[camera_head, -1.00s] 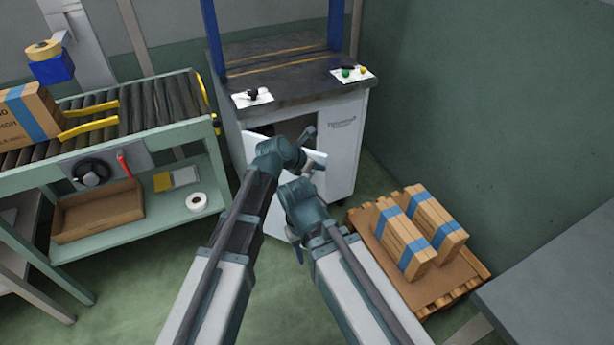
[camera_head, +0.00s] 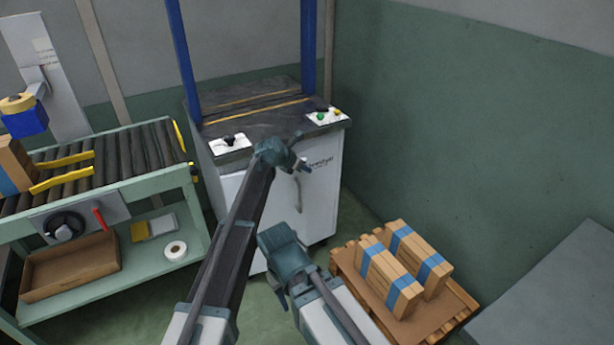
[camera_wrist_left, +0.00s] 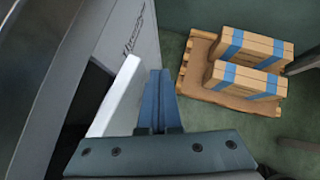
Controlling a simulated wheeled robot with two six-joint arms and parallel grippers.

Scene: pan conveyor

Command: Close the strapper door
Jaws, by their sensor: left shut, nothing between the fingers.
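The strapper (camera_head: 322,200) is a white cabinet with a dark top and blue uprights. Its white door (camera_wrist_left: 117,97) shows edge-on in the left wrist view, standing ajar with a dark gap (camera_wrist_left: 88,92) on its left. My left gripper (camera_head: 303,166) is in front of the cabinet. In the left wrist view its blue fingers (camera_wrist_left: 158,85) are shut and empty, close to the right of the door; I cannot tell whether they touch it. In the head view my left arm hides part of the door area. My right gripper (camera_head: 279,300) is low, mostly hidden behind its wrist.
A pallet (camera_head: 440,322) with strapped boxes (camera_head: 392,275) stands right of the strapper. A green roller conveyor (camera_head: 120,160) stands left, with an open cardboard box (camera_head: 72,268) on its lower shelf. A grey surface (camera_head: 560,290) is at the lower right.

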